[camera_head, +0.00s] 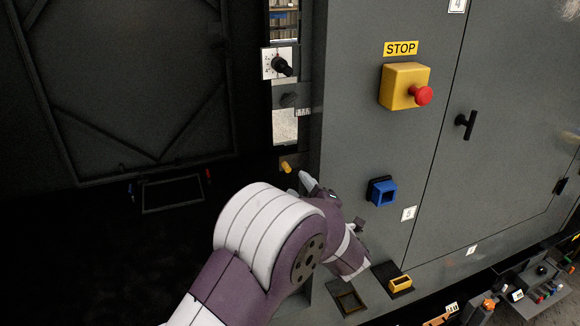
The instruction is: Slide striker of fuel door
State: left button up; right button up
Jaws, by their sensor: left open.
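My left gripper (316,188) is in front of the grey cabinet's left front edge, below a small yellow knob or peg (287,166). Its pale fingertip points up and left, apart from the yellow piece in the picture; my wrist hides part of the jaws. It is open, and I see nothing held. No part is clearly marked as the fuel door or its striker. A grey door (515,130) with a black T-handle (466,125) is closed on the right. My right gripper is out of view.
The cabinet front (350,110) carries a yellow box with a red stop button (421,95) and a blue socket (382,192). A yellow bracket (400,283) is low down. A dial (279,64) is upper left. A dark framed panel (130,90) stands left.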

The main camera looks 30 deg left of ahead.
aim_at(290, 172)
pick_arm(q)
jog(key=p+x, duration=0.1)
jog(key=x, duration=0.6)
jog(key=shift+p, duration=0.4)
jog(key=shift+w+a, duration=0.1)
jog(key=shift+w, duration=0.05)
